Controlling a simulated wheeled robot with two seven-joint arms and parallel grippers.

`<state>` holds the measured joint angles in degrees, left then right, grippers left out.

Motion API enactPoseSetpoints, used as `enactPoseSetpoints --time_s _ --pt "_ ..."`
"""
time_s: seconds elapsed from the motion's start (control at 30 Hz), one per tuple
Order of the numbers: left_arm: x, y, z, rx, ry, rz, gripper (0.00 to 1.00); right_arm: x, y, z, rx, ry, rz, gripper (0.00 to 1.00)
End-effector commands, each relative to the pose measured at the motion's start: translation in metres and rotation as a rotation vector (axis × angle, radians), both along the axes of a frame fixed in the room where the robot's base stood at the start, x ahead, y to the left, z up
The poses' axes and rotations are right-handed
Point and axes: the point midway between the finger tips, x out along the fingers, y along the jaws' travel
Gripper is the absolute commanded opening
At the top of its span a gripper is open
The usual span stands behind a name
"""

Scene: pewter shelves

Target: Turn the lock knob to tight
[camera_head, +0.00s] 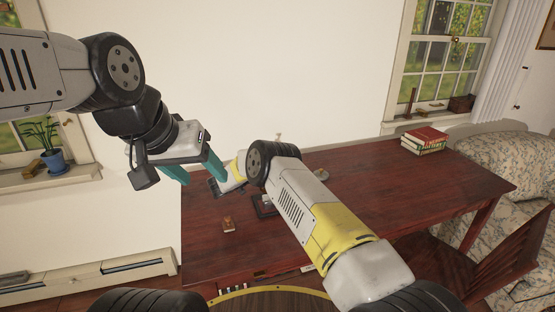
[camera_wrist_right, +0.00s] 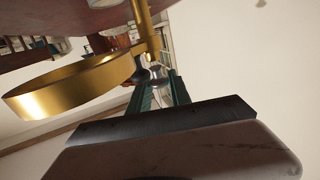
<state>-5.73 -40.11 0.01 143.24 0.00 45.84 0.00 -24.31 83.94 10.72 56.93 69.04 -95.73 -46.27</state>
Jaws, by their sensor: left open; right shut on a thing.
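In the right wrist view a small silvery knob (camera_wrist_right: 149,76) sits beside a brass post (camera_wrist_right: 146,28). My right gripper (camera_wrist_right: 162,88) has its teal fingers shut on the knob. Its turned position cannot be read. In the head view the knob and the right gripper's fingers are hidden behind my right arm. My left gripper (camera_head: 199,171) is open and empty, held above the left end of the table.
A wide brass ring (camera_wrist_right: 75,92) joins the post close to the right fingers. The dark red table (camera_head: 400,190) carries red and green books (camera_head: 424,140) at its far right and a small brown item (camera_head: 228,224) near its left front. A floral armchair (camera_head: 500,165) stands at right.

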Motion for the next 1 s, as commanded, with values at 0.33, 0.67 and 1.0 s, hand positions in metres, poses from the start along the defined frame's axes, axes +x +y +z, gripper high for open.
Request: enactPoseSetpoints --time_s 0.33,0.67,1.0 --pt "0.0000 0.0000 0.0000 0.000 0.000 0.000 0.59 -0.0002 0.0004 -0.0008 -0.001 0.001 -0.083 0.00" --pt "0.0000 0.0000 0.0000 0.000 0.000 0.000 0.59 -0.0001 -0.0002 -0.0007 -0.001 0.002 -0.093 0.00" --pt "0.0000 0.0000 0.0000 0.000 0.000 0.000 0.59 0.0001 -0.0005 -0.0003 -0.001 0.000 -0.092 0.46"
